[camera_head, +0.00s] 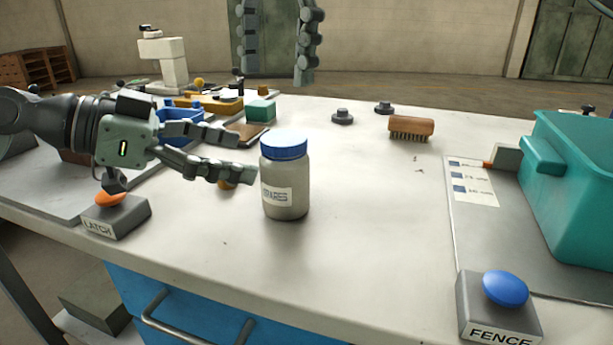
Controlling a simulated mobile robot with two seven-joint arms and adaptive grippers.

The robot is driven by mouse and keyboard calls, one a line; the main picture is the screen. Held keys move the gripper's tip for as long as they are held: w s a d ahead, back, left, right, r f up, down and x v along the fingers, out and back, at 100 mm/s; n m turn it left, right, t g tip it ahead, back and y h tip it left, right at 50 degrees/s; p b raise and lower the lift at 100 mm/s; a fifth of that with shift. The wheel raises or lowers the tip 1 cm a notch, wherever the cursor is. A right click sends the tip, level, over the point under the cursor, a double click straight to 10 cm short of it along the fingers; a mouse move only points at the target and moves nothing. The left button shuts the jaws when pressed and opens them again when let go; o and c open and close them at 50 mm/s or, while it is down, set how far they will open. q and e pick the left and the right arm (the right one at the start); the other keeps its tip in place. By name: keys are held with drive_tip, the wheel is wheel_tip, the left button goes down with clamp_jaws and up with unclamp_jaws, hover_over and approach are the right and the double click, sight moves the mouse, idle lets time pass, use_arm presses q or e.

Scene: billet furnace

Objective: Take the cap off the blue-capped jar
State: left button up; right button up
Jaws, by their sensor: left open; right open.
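The jar (288,203) stands upright on the white bench near the middle of the view, with a label on its front. Its blue cap (284,146) is on top. My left gripper (246,157) comes in from the left, open and empty. Its fingers point right, with the tips close beside the jar's left side; whether they touch it I cannot tell. My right gripper (276,75) hangs from the top edge of the view, open and empty, with its fingers pointing down, higher than the jar's cap. The upper part of my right gripper is out of view.
An orange-topped LATCH box (118,220) sits under my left arm. A blue-buttoned FENCE box (495,315) is at front right, near a teal bin (585,190). A brush (411,128) and dark knobs (342,117) lie behind. The bench right of the jar is clear.

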sight(285, 167)
use_arm(q)
drive_tip(key=shift+s+f, duration=0.15)
drive_tip(key=shift+f, duration=0.1)
use_arm(e)
drive_tip(key=shift+d+f+h, duration=0.3)
drive_tip(key=shift+h, duration=0.1)
use_arm(q)
drive_tip(key=shift+d+f, duration=0.1)
drive_tip(key=shift+d, duration=0.2)
use_arm(e)
drive_tip(key=shift+w, duration=0.1)
use_arm(q)
drive_tip(key=shift+x, duration=3.55)
use_arm(e)
drive_tip(key=shift+f, duration=0.1)
use_arm(q)
clamp_jaws()
